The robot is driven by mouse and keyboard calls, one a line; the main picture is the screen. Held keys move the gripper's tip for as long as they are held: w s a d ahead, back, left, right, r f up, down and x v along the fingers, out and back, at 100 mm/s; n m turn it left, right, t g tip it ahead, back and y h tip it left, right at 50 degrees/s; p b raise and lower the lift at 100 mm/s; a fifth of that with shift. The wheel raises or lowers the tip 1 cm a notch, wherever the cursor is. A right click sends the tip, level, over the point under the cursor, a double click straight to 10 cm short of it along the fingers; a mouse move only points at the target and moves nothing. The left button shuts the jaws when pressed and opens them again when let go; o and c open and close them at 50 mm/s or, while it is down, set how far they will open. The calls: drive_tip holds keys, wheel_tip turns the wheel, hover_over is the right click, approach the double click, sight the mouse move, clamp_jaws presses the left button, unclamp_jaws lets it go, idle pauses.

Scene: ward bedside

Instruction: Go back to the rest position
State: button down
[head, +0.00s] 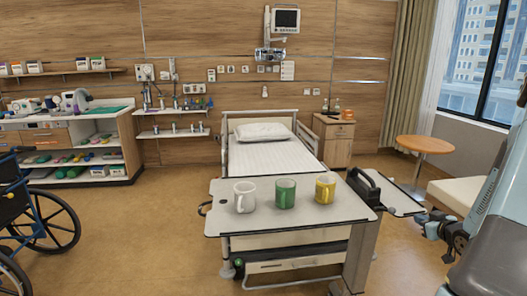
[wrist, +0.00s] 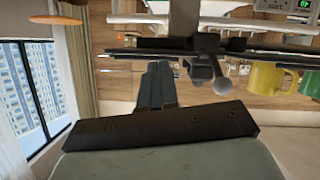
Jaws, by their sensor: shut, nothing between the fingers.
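My gripper (head: 421,219) is at the right of the head view, just right of the overbed table (head: 225,224). It is shut and empty. In the wrist view its dark fingers (wrist: 160,66) lie together. A white mug (head: 243,198), a green mug (head: 285,193) and a yellow mug (head: 325,188) stand upright in a row on the table, apart from my gripper. The wrist view looks upside down; the yellow mug (wrist: 265,77) and part of the green mug (wrist: 308,80) show at its right.
A black case with a handle (head: 364,187) stands at the table's right edge. The bed (head: 275,155) is behind it. A round wooden table (head: 425,145) and a pale seat (head: 455,196) are at the right. A wheelchair (head: 35,220) stands left; the floor between is clear.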

drive_tip(key=s+a+r+m+g+h, duration=0.25)
drive_tip(key=a+r+g+h, duration=0.2)
drive_tip(key=a+r, duration=1.15)
drive_tip(key=s+a+r+g+y, duration=0.2)
drive_tip(key=s+a+r, duration=0.2)
drive_tip(key=s+a, duration=0.5)
drive_tip(key=s+a+r+g+y, duration=0.1)
drive_tip(key=s+a+r+y, duration=0.1)
drive_tip(key=s+a+r, duration=0.3)
drive_tip(key=s+a, duration=0.4)
drive_tip(key=s, duration=0.4)
drive_tip(key=shift+r+g, duration=0.2)
drive_tip(key=shift+g, duration=0.15)
drive_tip(key=shift+y, duration=0.25)
